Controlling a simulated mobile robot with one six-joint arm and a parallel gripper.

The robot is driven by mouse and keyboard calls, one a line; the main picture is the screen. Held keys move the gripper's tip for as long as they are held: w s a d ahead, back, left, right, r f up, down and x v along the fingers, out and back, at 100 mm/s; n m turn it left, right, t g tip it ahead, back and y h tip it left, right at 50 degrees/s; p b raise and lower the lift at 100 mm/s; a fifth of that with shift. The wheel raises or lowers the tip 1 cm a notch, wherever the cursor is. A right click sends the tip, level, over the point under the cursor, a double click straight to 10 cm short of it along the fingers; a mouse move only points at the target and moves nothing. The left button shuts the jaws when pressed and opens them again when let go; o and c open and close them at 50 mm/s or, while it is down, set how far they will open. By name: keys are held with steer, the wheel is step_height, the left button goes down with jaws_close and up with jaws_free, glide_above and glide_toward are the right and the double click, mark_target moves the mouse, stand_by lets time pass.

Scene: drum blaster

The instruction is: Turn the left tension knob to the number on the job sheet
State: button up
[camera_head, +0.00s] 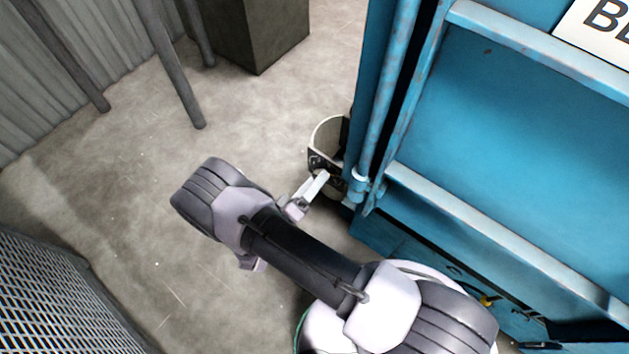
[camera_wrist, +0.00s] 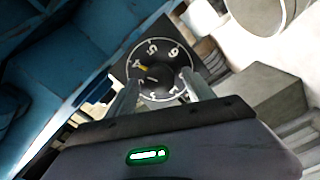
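A round black tension knob with a white-numbered dial (camera_wrist: 160,77) shows in the wrist view; the numbers 4, 5 and 6 can be read. A yellow mark on the knob lies close to the 4. My gripper (camera_wrist: 160,80) has its two fingers apart, one on each side of the lower dial; I cannot tell whether they touch the knob. In the head view my gripper (camera_head: 322,178) reaches toward a dark panel (camera_head: 323,163) beside the blue machine; the knob is too small to make out there. No job sheet shows.
The large blue machine (camera_head: 500,120) with pipes and ledges stands close on the right of my gripper. A rounded pale housing (camera_head: 323,135) is behind the panel. Concrete floor (camera_head: 130,220) is free on the left; a mesh panel (camera_head: 50,295) stands lower left.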

stand_by(0.3)
steer(key=p+v, duration=0.3)
steer(key=v, duration=1.4)
steer(key=shift+s+a, duration=0.2)
